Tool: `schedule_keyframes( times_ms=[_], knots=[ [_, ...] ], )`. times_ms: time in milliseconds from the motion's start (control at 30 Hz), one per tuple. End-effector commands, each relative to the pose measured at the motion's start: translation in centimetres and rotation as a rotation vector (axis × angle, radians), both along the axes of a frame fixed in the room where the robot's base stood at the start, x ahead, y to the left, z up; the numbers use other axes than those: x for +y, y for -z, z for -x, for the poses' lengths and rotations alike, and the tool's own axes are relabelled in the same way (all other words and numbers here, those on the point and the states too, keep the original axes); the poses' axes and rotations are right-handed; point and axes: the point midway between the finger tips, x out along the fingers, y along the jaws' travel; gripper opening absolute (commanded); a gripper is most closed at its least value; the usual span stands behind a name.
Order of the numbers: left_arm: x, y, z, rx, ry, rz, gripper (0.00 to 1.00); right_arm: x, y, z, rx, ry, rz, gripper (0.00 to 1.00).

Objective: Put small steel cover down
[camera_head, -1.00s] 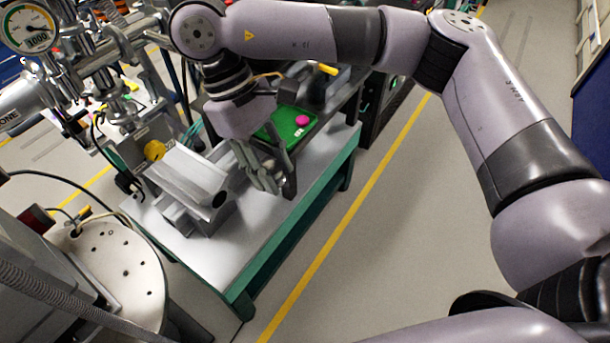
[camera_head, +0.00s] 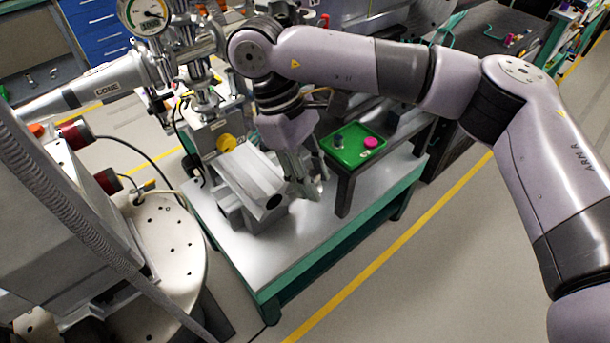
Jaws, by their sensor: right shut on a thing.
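My right gripper (camera_head: 308,187) points down, low over the bare steel top of the green-framed table (camera_head: 285,250). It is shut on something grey. The small steel cover can hardly be told apart from the grey fingers, and I cannot tell whether it touches the table. The gripper is just right of a grey metal block with a slanted top (camera_head: 247,172) and left of a dark raised stand (camera_head: 345,190). My left gripper is not in view.
A green tray (camera_head: 342,158) with a pink knob (camera_head: 371,142) and a dark knob sits on the stand. Pipework with a gauge (camera_head: 145,15) rises behind the block. A round white plate (camera_head: 165,235) is at the left. The table's front part is clear.

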Motion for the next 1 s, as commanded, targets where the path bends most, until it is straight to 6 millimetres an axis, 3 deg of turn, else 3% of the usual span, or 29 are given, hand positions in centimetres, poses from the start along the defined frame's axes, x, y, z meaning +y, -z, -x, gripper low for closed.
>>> schedule_keyframes(
  times_ms=[300,533,667,1000],
  knots=[
    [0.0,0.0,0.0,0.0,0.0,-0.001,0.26,-4.6,-5.6,3.2,-0.003,0.384,-0.002,0.04],
    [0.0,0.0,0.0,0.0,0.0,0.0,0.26,-6.0,-7.6,4.4,-0.001,0.527,0.0,0.04],
    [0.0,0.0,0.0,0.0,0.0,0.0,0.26,-5.3,-7.8,3.9,0.0,0.574,0.0,0.04],
    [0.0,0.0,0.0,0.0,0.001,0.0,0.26,0.6,-7.7,-0.7,0.001,0.802,0.001,0.04]
  ],
)
